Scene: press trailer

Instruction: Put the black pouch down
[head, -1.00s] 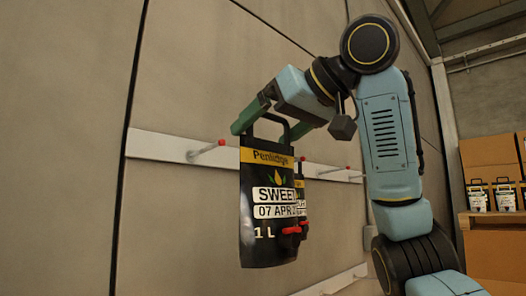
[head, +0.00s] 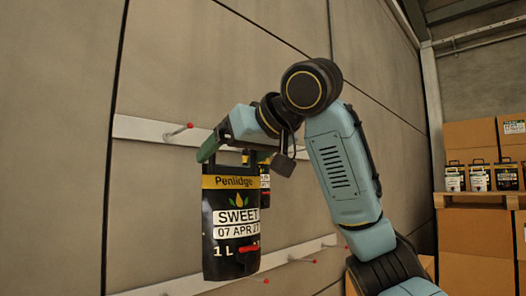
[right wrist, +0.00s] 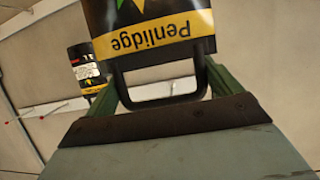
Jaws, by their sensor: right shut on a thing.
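The black pouch (head: 231,222) has a yellow "Penlidge" band, white "SWEET" and date labels and a red tap low on its front. It hangs upright from its black handle (right wrist: 158,90). My right gripper (head: 232,152) is shut on that handle, with a green finger at each side of it in the right wrist view. The pouch is in front of the wall, clear of any surface below that I can see. A second, similar pouch (head: 265,184) is partly hidden behind it and also shows in the right wrist view (right wrist: 84,68). My left gripper is out of view.
A pale upper rail (head: 150,129) on the wall carries a red-tipped peg (head: 178,132), which is bare. A lower rail (head: 290,262) has more red-tipped pegs. At the right, several small packs (head: 480,177) stand on a shelf among cardboard boxes (head: 470,132).

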